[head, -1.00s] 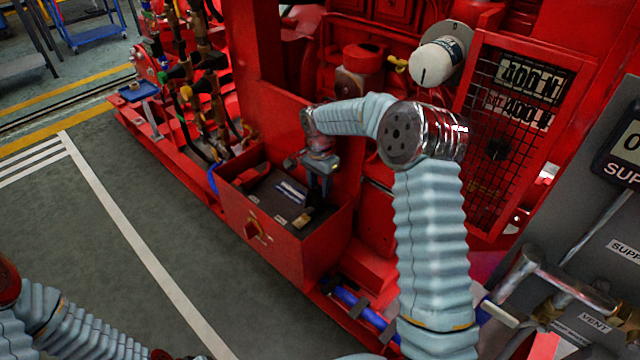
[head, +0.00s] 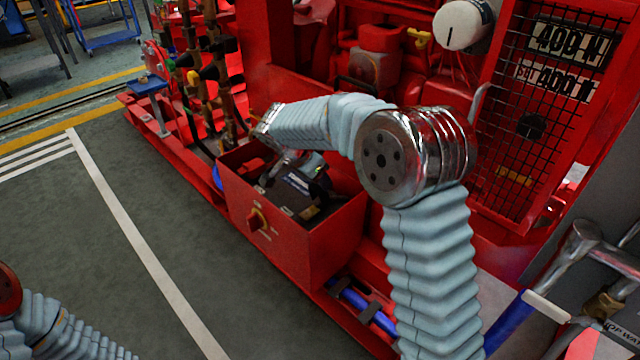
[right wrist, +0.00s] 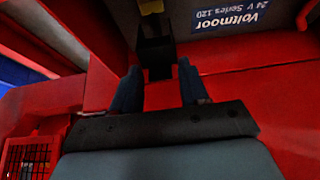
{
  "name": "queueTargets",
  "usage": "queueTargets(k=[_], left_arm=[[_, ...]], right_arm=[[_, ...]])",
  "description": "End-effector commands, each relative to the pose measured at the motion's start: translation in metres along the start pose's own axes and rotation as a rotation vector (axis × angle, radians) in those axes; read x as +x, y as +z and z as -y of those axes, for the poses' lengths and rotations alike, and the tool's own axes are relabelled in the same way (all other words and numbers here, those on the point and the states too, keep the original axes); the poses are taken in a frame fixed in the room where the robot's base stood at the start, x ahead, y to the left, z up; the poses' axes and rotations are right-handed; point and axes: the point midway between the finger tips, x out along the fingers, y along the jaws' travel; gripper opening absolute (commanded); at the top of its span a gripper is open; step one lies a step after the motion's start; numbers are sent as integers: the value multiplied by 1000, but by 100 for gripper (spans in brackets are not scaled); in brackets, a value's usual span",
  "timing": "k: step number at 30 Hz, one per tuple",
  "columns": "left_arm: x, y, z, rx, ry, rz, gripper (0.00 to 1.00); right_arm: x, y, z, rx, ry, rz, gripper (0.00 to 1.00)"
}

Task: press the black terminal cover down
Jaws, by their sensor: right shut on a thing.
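The black terminal cover (right wrist: 155,55) is a small dark block at the edge of the grey battery (right wrist: 205,20) in the right wrist view. A brass-coloured terminal (right wrist: 151,6) shows just beyond it. My right gripper (right wrist: 157,75) has its two dark fingers on either side of the cover and is shut on it. In the head view my right gripper (head: 318,172) is low inside the red battery box (head: 300,255), over the battery's right part. The cover is hard to make out there among dark shapes. My left gripper is out of view.
The red box walls surround the battery closely. Red engine parts and a mesh guard (head: 535,120) stand behind and right. The green floor (head: 75,240) at left is clear.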

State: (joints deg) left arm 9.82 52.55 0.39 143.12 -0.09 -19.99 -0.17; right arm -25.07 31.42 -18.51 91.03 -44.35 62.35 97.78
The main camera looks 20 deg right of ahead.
Motion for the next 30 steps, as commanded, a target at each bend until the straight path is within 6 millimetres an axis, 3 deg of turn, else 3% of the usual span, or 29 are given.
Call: queueTargets(k=[3,18,19,20,30], left_arm=[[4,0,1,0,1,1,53],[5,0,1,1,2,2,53],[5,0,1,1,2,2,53],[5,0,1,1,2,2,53],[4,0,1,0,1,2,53]], right_arm=[[-2,9,1,-4,-1,12,0],[-4,13,1,-8,1,16,0],[-4,13,1,-8,1,16,49],[-4,12,1,-8,1,16,53],[-8,9,1,-5,1,11,53]])
